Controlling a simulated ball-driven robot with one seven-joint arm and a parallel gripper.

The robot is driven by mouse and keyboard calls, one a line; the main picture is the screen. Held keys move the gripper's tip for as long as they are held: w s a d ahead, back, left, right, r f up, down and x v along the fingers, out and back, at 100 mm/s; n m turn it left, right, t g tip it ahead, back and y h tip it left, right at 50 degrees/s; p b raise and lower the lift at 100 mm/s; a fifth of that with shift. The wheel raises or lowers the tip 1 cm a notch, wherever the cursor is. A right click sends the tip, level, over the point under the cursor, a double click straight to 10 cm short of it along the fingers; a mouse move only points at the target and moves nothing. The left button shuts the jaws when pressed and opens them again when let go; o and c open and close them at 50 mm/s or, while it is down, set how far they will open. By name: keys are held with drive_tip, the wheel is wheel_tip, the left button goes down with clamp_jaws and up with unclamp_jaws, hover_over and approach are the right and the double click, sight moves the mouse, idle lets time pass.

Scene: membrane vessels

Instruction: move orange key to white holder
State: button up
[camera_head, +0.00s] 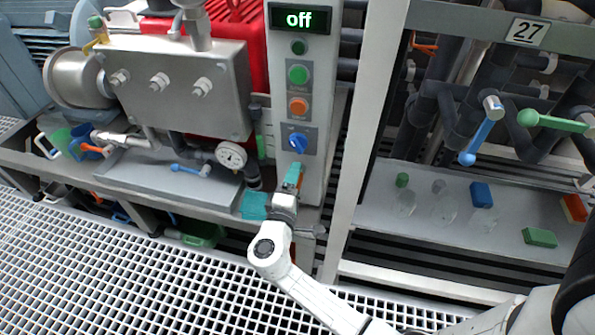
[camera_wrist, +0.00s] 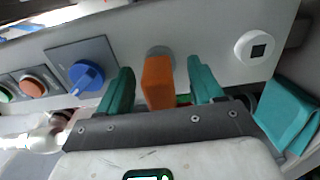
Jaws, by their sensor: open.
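The orange key (camera_wrist: 158,84) is in the wrist view, between my gripper's two teal fingers, with visible gaps on both sides. Behind it a round grey fitting (camera_wrist: 160,51) is on the pale panel; whether the key is seated in it I cannot tell. A round white holder (camera_wrist: 256,48) with a dark square opening is on the same panel, to the right of the key. My gripper (camera_wrist: 160,68) is open around the key. In the head view my gripper (camera_head: 293,178) is at the lower part of the panel column, and the key cannot be made out there.
The panel column (camera_head: 312,150) carries an "off" display (camera_head: 299,18), buttons and a blue knob (camera_wrist: 86,76) left of my gripper. A shelf (camera_head: 385,225) with several coloured blocks is at the right.

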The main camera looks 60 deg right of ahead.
idle(0.5)
clamp_jaws()
idle(0.4)
drive_tip(key=shift+a, duration=0.2)
drive_tip(key=shift+v, duration=2.85)
